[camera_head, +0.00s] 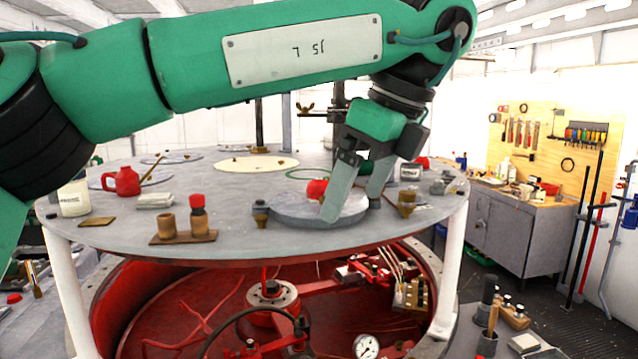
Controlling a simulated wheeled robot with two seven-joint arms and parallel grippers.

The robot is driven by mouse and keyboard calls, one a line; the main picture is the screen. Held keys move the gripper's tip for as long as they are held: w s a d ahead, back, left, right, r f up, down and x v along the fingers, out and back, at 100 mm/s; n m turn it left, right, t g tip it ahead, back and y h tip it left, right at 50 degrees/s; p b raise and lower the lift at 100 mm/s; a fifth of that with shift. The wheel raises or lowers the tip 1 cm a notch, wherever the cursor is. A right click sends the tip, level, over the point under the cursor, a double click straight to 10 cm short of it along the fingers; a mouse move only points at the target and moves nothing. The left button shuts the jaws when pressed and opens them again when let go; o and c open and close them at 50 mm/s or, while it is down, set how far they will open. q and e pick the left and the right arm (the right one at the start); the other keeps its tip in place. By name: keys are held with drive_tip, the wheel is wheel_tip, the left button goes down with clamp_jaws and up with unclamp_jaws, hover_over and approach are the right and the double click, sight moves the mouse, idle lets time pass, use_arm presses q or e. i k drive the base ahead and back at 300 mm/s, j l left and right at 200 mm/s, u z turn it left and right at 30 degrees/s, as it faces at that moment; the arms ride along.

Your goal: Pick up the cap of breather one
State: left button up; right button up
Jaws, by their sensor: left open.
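My left gripper (353,208) is open, pointing down over a grey round cover (290,215) on the round deck. A red rounded thing (317,189) sits on that cover, just left of the near finger and partly hidden by it. No label marks which thing is breather one. A small dark and brass fitting (260,213) stands left of the cover, and a brass fitting (406,203) stands right of it. On a brown block (183,238) stand a bare brown cylinder (168,225) and one with a red top (197,199). My right gripper is not in view.
The grey deck (235,252) holds a red jug (122,181), a white tin (74,198), folded cloths (155,201) and a pale disc (256,163). Below it is an open red pit with a gauge (366,346). A workbench (515,225) stands at right.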

sight(316, 189)
drive_tip(key=i, duration=1.5)
